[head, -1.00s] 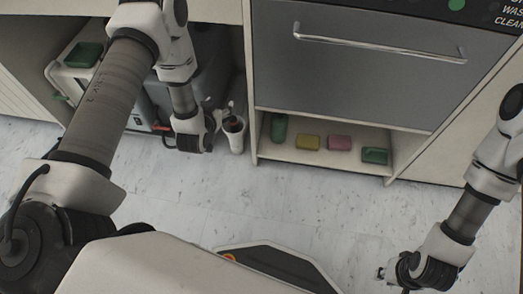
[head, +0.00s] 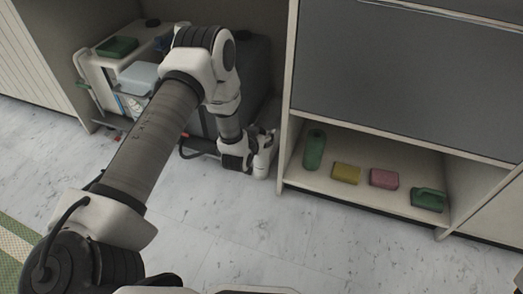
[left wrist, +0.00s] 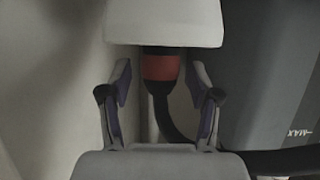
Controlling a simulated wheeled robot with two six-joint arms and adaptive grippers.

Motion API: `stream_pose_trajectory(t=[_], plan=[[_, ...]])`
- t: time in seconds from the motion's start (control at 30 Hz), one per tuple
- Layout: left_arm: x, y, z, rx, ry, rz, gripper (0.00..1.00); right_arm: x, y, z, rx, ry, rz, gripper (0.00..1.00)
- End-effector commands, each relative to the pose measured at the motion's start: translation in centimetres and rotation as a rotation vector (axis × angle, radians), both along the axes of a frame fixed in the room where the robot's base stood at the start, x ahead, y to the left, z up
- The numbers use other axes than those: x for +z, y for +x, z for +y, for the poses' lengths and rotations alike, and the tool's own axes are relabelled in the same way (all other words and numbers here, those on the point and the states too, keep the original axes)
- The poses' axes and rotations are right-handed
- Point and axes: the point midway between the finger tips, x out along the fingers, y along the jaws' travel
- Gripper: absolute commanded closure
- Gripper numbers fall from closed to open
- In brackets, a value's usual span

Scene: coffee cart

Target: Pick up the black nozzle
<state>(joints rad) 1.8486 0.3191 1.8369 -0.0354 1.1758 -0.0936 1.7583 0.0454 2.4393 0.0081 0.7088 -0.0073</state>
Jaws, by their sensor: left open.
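In the left wrist view, a dark nozzle with a red band (left wrist: 162,68) shows between the fingers of my left gripper (left wrist: 160,80). A black hose (left wrist: 172,118) runs from it and curves to the right. Its upper end in that view meets a pale holder (left wrist: 162,24), which hides the rest. My left gripper is open, with a finger on either side and a gap to each. In the head view my left gripper (head: 263,150) is low beside the cabinet's left edge and hides the nozzle there.
A dark grey tank (head: 250,75) stands behind my left arm. The floor in front is clear.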

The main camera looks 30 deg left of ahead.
Motion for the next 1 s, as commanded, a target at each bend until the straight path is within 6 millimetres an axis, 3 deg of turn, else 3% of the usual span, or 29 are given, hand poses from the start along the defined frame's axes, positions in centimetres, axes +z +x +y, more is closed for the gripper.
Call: stream_pose_trajectory(t=[0.2, 0.37, 0.4, 0.77, 1.0], plan=[[0.1, 0.2, 0.0, 0.000, 0.000, 0.000, 0.41, 0.1, 0.1, 0.0, 0.001, 0.000, -0.002, 0.75], [0.1, 0.1, 0.0, 0.000, 0.000, 0.001, 0.98, 0.1, 0.1, 0.0, 0.001, 0.000, -0.002, 0.75], [0.1, 0.1, 0.0, 0.000, 0.000, 0.001, 1.00, 0.1, 0.1, 0.0, 0.001, 0.000, -0.002, 0.75], [0.9, 0.1, 0.0, 0.000, 0.000, -0.001, 1.00, 0.6, 0.0, 0.0, -0.001, 0.000, 0.000, 0.75], [6.3, 0.2, 0.0, 0.000, -0.002, -0.002, 1.00, 4.5, -0.7, 0.1, -0.008, 0.004, 0.019, 0.75]])
